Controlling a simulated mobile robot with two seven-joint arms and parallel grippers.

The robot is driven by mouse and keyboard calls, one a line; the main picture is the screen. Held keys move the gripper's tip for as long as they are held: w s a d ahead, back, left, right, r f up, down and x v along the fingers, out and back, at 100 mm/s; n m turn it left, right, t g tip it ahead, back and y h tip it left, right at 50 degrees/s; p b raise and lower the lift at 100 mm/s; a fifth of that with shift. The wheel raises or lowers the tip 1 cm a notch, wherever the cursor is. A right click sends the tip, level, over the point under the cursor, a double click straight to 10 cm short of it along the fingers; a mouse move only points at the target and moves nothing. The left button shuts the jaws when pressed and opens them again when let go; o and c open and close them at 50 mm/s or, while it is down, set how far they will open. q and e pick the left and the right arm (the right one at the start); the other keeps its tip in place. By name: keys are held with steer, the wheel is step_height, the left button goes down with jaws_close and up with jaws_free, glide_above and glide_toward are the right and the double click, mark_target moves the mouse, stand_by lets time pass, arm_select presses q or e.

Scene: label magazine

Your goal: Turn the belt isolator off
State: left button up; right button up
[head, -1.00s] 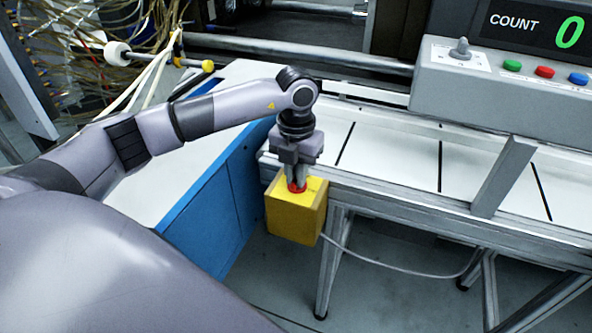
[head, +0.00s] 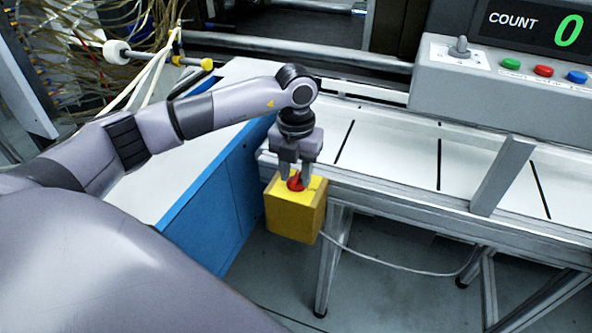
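The belt isolator is a yellow box (head: 294,218) with a red knob (head: 295,181) on its top face, mounted at the left end of the belt frame. My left gripper (head: 295,180) points down over the knob. Its two fingers are spread apart, one on each side of the red knob, with a gap showing. The knob's exact turn angle is too small to read. My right gripper is not in the head view.
The white belt (head: 390,160) with black cross lines runs right from the isolator. A grey control box (head: 500,95) with a lever, coloured buttons and a green 0 count stands behind it. A blue-sided table (head: 215,205) stands left. A grey cable hangs below the isolator.

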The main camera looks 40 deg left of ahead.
mark_target(296, 178)
arm_select(q)
step_height(296, 178, up, 7)
steer(key=shift+r, duration=0.1)
stand_by(0.4)
steer(key=shift+s, duration=0.1)
stand_by(0.4)
